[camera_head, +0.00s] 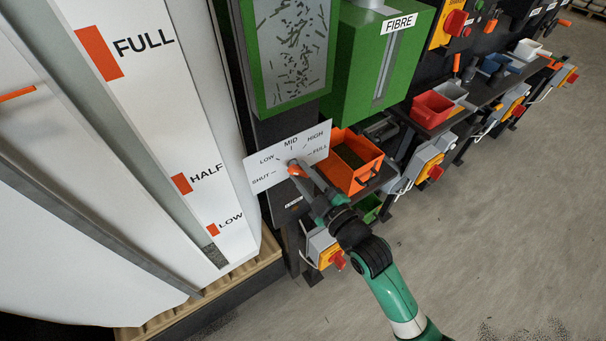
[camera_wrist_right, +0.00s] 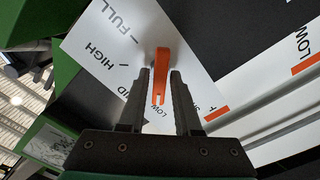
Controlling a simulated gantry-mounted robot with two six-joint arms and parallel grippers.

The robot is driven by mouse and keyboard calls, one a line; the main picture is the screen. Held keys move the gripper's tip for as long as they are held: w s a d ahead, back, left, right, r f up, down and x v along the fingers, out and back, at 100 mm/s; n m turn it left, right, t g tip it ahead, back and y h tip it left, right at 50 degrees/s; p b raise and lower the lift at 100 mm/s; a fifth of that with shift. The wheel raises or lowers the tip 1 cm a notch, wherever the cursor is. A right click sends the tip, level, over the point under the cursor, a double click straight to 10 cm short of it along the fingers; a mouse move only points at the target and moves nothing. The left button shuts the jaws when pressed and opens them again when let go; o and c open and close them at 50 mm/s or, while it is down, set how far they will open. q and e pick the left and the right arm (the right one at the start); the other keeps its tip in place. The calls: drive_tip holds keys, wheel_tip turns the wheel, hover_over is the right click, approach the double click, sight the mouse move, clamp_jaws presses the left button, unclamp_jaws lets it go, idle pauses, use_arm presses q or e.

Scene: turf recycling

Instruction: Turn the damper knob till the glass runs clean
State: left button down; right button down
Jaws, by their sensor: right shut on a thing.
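The damper knob is an orange lever (camera_wrist_right: 160,62) on a white dial plate (camera_head: 270,180) marked SHUT, LOW, MID, HIGH and FULL. In the right wrist view its slotted end points toward LOW. My right gripper (camera_wrist_right: 160,78) is shut on the knob, with one finger on each side of it. In the head view the gripper (camera_head: 295,168) covers much of the knob. Above the plate, the glass (camera_head: 291,50) in a green frame shows many dark green strands over a pale background. My left gripper is not in view.
An orange bin (camera_head: 350,180) with dark contents sits just right of the plate. A green FIBRE housing (camera_head: 365,70) stands above it. A tall white panel with FULL, HALF and LOW marks (camera_head: 182,184) is at left. Open floor (camera_head: 490,200) lies at right.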

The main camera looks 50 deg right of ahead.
drive_tip(key=shift+m, duration=0.3)
drive_tip(key=m+p, duration=0.1)
drive_tip(key=m, duration=0.2)
drive_tip(key=shift+r+p, duration=0.1)
drive_tip(key=shift+p, duration=0.25)
drive_tip(key=m+p, duration=0.1)
drive_tip(key=m, duration=0.4)
idle(0.5)
drive_tip(key=c, duration=0.8)
unclamp_jaws()
drive_tip(key=p+v, duration=0.1)
drive_tip(key=v, duration=1)
drive_tip(key=shift+s, duration=0.35)
